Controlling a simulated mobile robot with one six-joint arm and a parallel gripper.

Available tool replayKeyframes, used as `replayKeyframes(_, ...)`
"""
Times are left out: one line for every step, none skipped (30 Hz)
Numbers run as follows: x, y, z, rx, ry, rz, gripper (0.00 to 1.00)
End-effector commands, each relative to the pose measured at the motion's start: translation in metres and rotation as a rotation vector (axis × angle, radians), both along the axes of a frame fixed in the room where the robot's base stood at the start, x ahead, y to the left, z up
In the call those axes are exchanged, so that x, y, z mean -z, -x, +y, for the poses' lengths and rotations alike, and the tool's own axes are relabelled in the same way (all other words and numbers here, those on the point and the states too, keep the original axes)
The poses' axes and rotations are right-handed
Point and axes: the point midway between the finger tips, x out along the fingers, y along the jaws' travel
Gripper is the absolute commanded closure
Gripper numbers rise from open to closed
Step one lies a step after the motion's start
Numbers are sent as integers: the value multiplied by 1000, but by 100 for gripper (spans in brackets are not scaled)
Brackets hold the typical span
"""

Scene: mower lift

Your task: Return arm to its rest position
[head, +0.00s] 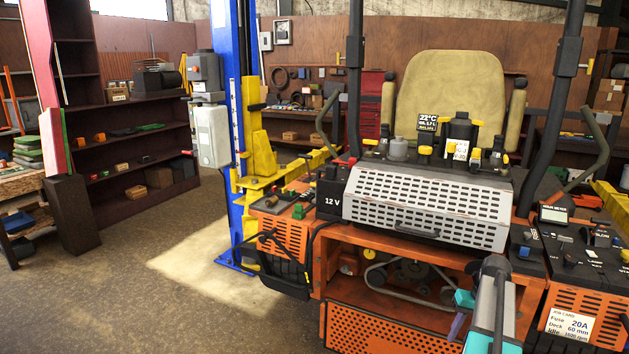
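My arm rises from the bottom edge of the head view, right of centre, as grey and teal links in front of the orange mower (390,335). I cannot make out my gripper or its fingertips in this view, nor anything held. The mower stands close ahead, with a tan seat (445,95) and a perforated silver cover (430,207). My arm links hide part of its open front bay. I cannot tell whether the arm touches the mower.
A blue lift post (228,60) with yellow arms stands left of the mower. A black 12 V battery (333,197) sits at its left side, a job card (571,325) at its right. Dark shelves (85,160) stand at far left. The floor (130,290) at front left is clear.

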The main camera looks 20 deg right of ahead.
Motion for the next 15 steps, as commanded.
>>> replayKeyframes(18,-5,19,-16,-8,13,71)
replayKeyframes(26,-8,28,-24,-12,21,71)
replayKeyframes(38,-12,40,-33,-16,31,71)
replayKeyframes(47,-14,50,-40,-19,39,71)
replayKeyframes(55,-17,59,-48,-21,46,71)
replayKeyframes(67,-19,72,-58,-25,57,71)
replayKeyframes(75,-21,81,-67,-28,64,71)
replayKeyframes(84,-23,92,-75,-30,72,71)
replayKeyframes(95,-24,105,-84,-34,82,71)
replayKeyframes(103,-25,114,-92,-35,90,71)
replayKeyframes(112,-26,124,-100,-38,99,71)
replayKeyframes(123,-26,138,-112,-41,110,71)
replayKeyframes(131,-26,148,-120,-42,119,71)
replayKeyframes(138,-26,157,-127,-42,126,71)
replayKeyframes(149,-26,170,-138,-44,138,71)
